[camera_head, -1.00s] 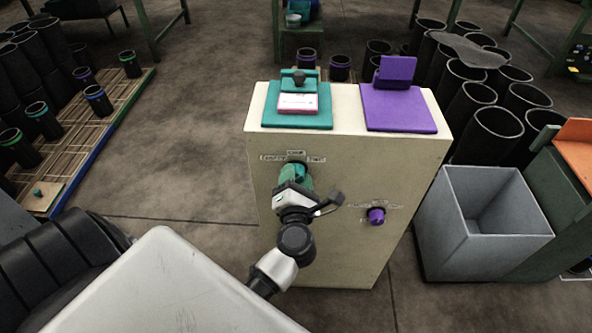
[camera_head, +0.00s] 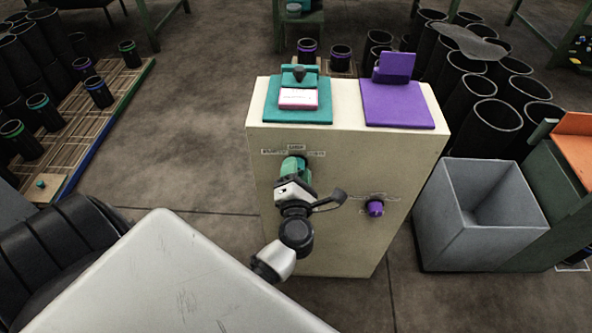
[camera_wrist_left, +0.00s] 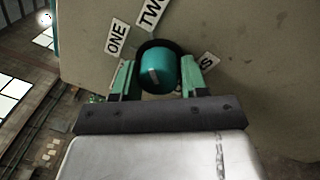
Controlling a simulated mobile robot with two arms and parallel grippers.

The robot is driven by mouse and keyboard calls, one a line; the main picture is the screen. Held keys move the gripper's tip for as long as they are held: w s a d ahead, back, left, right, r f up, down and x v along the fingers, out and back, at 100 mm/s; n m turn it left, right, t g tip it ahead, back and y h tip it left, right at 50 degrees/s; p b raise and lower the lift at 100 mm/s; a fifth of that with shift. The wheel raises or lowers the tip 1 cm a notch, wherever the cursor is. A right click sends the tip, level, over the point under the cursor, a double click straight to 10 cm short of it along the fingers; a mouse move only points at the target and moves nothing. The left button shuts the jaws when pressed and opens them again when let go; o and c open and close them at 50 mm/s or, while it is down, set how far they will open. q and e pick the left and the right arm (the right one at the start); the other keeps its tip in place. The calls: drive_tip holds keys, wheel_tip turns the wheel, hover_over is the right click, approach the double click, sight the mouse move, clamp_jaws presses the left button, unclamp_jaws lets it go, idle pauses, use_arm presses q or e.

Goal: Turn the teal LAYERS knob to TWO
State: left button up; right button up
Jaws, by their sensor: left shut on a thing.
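The teal LAYERS knob (camera_wrist_left: 158,75) is on the front of the cream cabinet (camera_head: 335,225). It has a short pale mark on its face. In the left wrist view, the ONE label (camera_wrist_left: 117,40) is up and left of the knob, and the TWO label (camera_wrist_left: 152,12) is above it. A label ending in S (camera_wrist_left: 208,62) is partly hidden at right. The mark points roughly upward; I cannot tell exactly at which label. My left gripper (camera_head: 295,168) has its green fingers on both sides of the knob, shut on it. My right gripper is not in view.
A purple knob (camera_head: 375,208) is lower right on the same face. A teal stand (camera_head: 298,116) and a purple stand (camera_head: 400,108) are on the cabinet top. A grey bin (camera_head: 435,215) stands at right. Black sleeves stand at left and behind.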

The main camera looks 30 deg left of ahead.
use_arm(q)
drive_tip(key=o, duration=0.9)
drive_tip(key=b+v, duration=0.1)
drive_tip(key=v, duration=0.9)
drive_tip(key=shift+s+d+f, duration=0.1)
drive_tip(key=shift+s+d, duration=0.15)
drive_tip(key=shift+s, duration=0.05)
